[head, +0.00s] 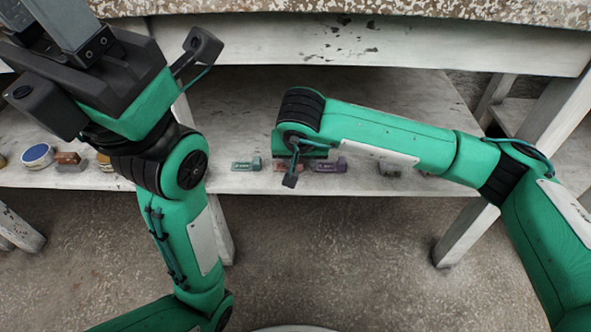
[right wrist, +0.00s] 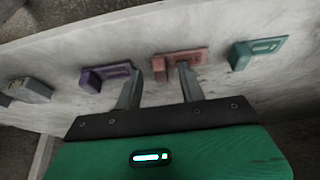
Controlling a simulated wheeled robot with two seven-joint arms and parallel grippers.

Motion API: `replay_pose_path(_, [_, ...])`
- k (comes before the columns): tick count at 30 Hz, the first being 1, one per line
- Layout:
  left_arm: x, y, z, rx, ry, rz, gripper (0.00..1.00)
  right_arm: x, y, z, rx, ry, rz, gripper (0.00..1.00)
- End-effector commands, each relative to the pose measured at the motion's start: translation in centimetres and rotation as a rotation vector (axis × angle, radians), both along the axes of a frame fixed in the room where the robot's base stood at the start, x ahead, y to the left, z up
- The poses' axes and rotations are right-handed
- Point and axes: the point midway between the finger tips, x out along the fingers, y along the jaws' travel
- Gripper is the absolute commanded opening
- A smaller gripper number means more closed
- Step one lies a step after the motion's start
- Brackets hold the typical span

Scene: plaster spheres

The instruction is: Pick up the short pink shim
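The pink shim (right wrist: 172,62) lies on the pale shelf board, with a raised block at its left end in the right wrist view. In the head view a small part of the pink shim (head: 280,165) shows beside my right wrist. My right gripper (right wrist: 159,70) is open and empty. Its left fingertip is in the gap between the pink and purple shims, and its right fingertip overlaps the pink shim's flat part. I cannot tell whether they touch. My left gripper (head: 65,20) is raised at the upper left, partly out of frame, its fingertips not visible.
A purple shim (right wrist: 106,76) and a teal shim (right wrist: 255,52) flank the pink one. A grey block (right wrist: 30,90) lies farther left. A blue-lidded tin (head: 37,156) and small blocks stand at the head view's left. A tabletop (head: 400,8) overhangs the shelf (head: 225,110).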

Motion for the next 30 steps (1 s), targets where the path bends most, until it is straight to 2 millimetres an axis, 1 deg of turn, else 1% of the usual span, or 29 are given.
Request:
replay_pose_path(1, [-0.11, 0.05, -0.21, -0.003, -0.004, -0.002, 0.36, 0.13, 0.02, -0.58, 0.0, 0.001, -0.001, 0.4])
replay_pose_path(2, [-0.15, 0.06, -0.16, -0.004, -0.005, -0.002, 0.36, 0.19, 0.02, -0.68, 0.001, 0.001, -0.001, 0.4])
replay_pose_path(10, [-0.19, 0.08, 0.03, -0.005, -0.005, -0.003, 0.36, 0.28, 0.03, -0.64, 0.001, 0.0, 0.0, 0.4])
replay_pose_path(11, [-0.19, 0.08, 0.03, -0.005, -0.006, -0.003, 0.36, 0.28, 0.03, -0.64, 0.001, 0.0, 0.0, 0.36])
replay_pose_path(12, [-0.2, 0.08, 0.03, -0.005, -0.006, -0.003, 0.36, 0.28, 0.03, -0.64, 0.001, 0.0, 0.0, 0.28])
replay_pose_path(14, [-0.2, 0.08, 0.04, -0.005, -0.006, -0.003, 0.36, 0.28, 0.03, -0.64, 0.001, 0.0, 0.0, 0.16])
replay_pose_path(16, [-0.21, 0.08, 0.03, -0.005, -0.006, -0.003, 0.36, 0.27, 0.03, -0.63, 0.001, 0.0, 0.0, 0.03])
replay_pose_path(17, [-0.22, 0.09, 0.03, -0.005, -0.006, -0.003, 0.36, 0.27, 0.03, -0.63, 0.001, 0.0, 0.0, 0.0])
replay_pose_path(30, [-0.24, 0.08, 0.21, -0.006, -0.007, -0.003, 0.36, 0.28, 0.03, -0.39, 0.001, -0.001, 0.0, 0.0])
